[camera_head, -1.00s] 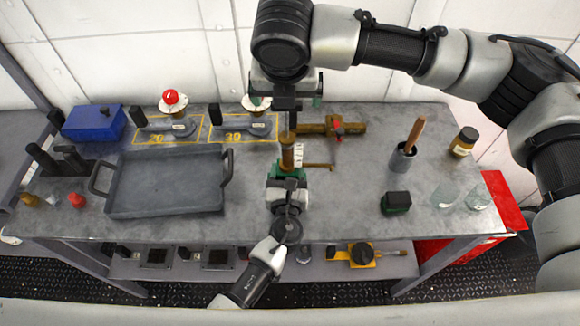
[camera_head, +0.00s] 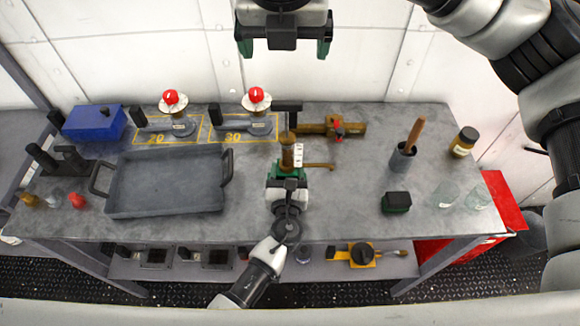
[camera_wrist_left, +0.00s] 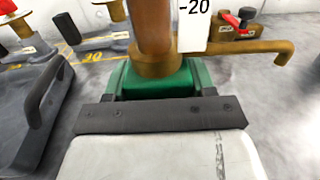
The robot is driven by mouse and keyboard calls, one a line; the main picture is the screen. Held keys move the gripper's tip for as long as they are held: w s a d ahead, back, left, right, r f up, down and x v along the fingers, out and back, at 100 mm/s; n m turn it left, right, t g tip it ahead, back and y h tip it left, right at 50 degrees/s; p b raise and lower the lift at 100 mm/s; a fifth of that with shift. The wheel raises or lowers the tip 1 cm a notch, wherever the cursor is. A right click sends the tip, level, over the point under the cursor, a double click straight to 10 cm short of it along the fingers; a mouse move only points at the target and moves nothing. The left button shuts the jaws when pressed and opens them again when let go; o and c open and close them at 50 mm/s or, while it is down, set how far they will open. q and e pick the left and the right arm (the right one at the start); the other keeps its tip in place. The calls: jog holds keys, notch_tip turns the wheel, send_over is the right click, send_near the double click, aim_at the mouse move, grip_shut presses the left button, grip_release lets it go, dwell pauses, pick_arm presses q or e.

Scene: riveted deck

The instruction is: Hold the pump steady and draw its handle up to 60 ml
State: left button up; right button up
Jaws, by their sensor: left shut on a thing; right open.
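The pump (camera_head: 287,155) is a brass upright cylinder with a white scale strip and a thin spout pointing right. Its dark handle bar (camera_head: 288,106) shows at the top. My left gripper (camera_head: 288,172) is shut on the pump's lower barrel, its green fingers on either side. In the left wrist view the brass barrel (camera_wrist_left: 152,30) rises from between the green fingers, and the scale strip (camera_wrist_left: 194,25) shows the mark 20. The 60 mark cannot be read. My right gripper (camera_head: 284,47) is open and empty, at the top of the head view, apart from the handle.
A grey tray (camera_head: 165,207) lies left of the pump. Two red-knobbed vessels (camera_head: 257,112) stand on yellow-marked squares behind it. A brass valve pipe (camera_head: 335,128) is behind right. A cup with a wooden-handled tool (camera_head: 403,157), a green-black block (camera_head: 396,202) and glasses stand right.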

jog(key=shift+r, duration=0.5)
pick_arm(q)
jog(key=o, duration=1.4)
